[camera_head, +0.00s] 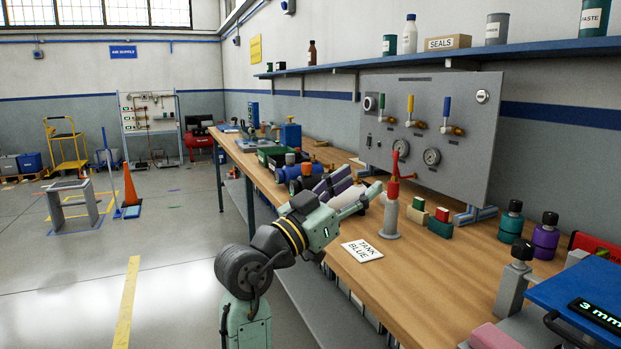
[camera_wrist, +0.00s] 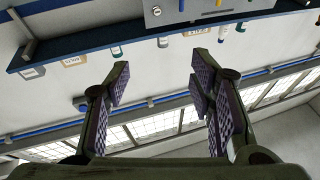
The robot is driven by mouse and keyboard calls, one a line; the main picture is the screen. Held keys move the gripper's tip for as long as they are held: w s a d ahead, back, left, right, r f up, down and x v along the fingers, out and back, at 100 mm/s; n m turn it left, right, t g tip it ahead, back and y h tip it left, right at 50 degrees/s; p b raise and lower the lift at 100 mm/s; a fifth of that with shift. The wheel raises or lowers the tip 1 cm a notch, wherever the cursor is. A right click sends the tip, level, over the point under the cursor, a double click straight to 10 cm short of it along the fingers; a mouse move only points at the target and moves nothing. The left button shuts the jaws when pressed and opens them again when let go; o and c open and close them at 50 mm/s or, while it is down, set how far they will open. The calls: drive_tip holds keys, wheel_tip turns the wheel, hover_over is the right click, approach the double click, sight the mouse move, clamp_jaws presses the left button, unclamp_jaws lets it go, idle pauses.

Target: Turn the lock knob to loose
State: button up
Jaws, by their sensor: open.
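I cannot tell for sure which part is the lock knob. A dark square-topped knob (camera_head: 522,249) stands on a grey post at the lower right in the head view, beside a blue plate (camera_head: 575,290) with a "3 mm" display (camera_head: 598,316). Any loose or locked marking is too small to read. My gripper (camera_head: 368,194) is over the bench, left of the red-topped grey stand (camera_head: 391,215) and well away from the dark knob. In the wrist view my gripper (camera_wrist: 160,75) is open, with nothing between its fingers.
A grey panel (camera_head: 460,165) with gauges and coloured valve handles stands at the back of the wooden bench (camera_head: 415,270). A "TANK BLUE" card (camera_head: 362,250) lies near the front edge. Green and purple bottles (camera_head: 545,237) stand behind the post.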

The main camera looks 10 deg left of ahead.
drive_tip(key=s+a+r+n+t+y, duration=0.2)
drive_tip(key=a+t+y, duration=0.1)
drive_tip(key=a, duration=0.4)
drive_tip(key=shift+r+n+t+y, duration=0.15)
drive_tip(key=shift+n+t+y, duration=0.15)
drive_tip(key=shift+n+t, duration=0.15)
drive_tip(key=shift+s, duration=0.1)
